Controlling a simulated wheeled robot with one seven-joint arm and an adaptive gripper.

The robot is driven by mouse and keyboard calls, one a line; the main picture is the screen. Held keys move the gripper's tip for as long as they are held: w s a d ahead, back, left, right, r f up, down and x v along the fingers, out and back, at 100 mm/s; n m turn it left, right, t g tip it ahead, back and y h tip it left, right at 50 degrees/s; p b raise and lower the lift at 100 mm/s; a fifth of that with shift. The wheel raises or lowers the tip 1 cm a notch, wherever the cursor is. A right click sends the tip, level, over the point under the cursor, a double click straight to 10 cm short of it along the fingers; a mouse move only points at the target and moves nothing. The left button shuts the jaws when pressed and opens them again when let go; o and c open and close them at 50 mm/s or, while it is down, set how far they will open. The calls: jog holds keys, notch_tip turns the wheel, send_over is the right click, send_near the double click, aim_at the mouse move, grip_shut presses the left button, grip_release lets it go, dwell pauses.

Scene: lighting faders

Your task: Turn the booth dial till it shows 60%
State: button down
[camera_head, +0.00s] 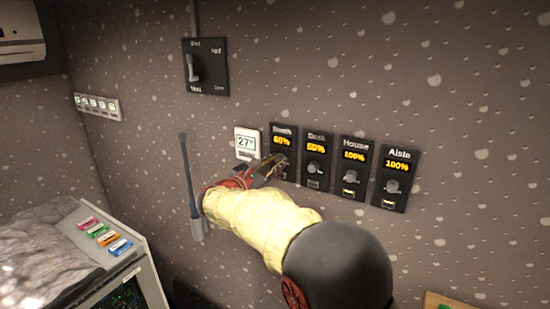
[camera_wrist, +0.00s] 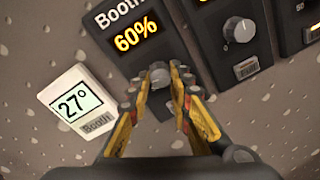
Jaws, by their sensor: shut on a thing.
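The booth dial panel (camera_head: 284,139) is a black plate on the wall, leftmost in a row of dial panels. Its display reads 60% in the wrist view (camera_wrist: 134,34). Its grey round knob (camera_wrist: 159,76) sits below the display, between my fingertips. My gripper (camera_wrist: 161,88) is shut on this knob, with yellow fingers on either side of it. In the head view my gripper (camera_head: 272,167) covers the lower part of the booth panel, so the knob is hidden there.
The desk panel (camera_head: 316,148), house panel (camera_head: 354,156) and aisle panel (camera_head: 396,166) stand to the right. A thermostat (camera_head: 246,143) reading 27° is close on the left. A switch plate (camera_head: 206,67) is above. A dark upright rod (camera_head: 188,175) is at lower left.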

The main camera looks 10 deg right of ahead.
jog(key=shift+f+n, duration=0.15)
jog(key=shift+n, duration=0.35)
jog(key=c, duration=1.6)
grip_release()
jog(key=v, duration=1.2)
